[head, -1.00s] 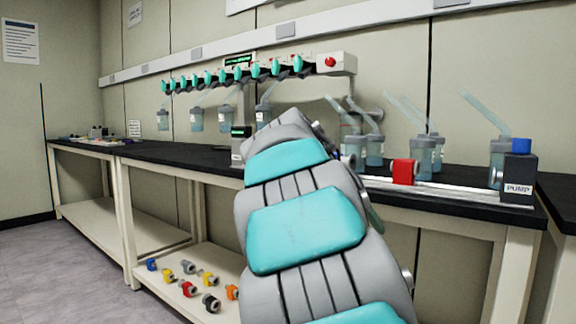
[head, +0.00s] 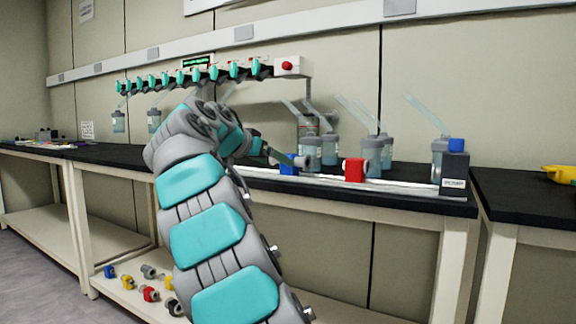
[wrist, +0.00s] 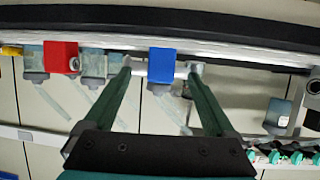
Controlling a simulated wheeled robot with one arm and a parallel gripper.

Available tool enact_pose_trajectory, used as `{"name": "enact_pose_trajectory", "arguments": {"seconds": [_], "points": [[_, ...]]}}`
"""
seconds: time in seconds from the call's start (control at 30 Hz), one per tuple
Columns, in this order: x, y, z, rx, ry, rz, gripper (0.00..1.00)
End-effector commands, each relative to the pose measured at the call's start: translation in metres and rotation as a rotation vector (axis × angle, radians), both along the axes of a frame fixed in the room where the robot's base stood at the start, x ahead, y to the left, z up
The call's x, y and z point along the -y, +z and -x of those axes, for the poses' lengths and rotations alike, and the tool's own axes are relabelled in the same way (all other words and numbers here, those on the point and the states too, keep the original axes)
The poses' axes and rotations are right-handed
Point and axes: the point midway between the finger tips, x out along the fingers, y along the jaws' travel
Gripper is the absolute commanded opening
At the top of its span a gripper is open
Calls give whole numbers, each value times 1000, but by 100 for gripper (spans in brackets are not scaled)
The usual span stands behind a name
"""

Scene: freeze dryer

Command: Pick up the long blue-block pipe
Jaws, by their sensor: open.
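The blue block (head: 289,168) sits at the bench's front edge in the head view, partly behind my gripper. In the wrist view, which looks upside down, the blue block (wrist: 161,66) shows between my fingertips, with a pale pipe running across behind it. My gripper (wrist: 160,68) is open, its two dark green fingers on either side of the block. I cannot tell whether they touch the pipe. In the head view my gripper (head: 288,158) reaches right over the bench to the block.
A red block (head: 355,170) stands to the right of the blue one on the same front strip. A pump (head: 454,174) with a blue top is at the right end. Several flasks (head: 372,157) stand close behind. Manifold valves (head: 210,74) hang above.

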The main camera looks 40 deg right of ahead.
Motion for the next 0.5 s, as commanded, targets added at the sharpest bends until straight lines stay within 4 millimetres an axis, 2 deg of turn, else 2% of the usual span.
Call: {"name": "enact_pose_trajectory", "arguments": {"seconds": [0.37,0.5], "points": [[26,-13,-9,3,0,3,90],[39,-24,-15,1,-1,1,90]]}}
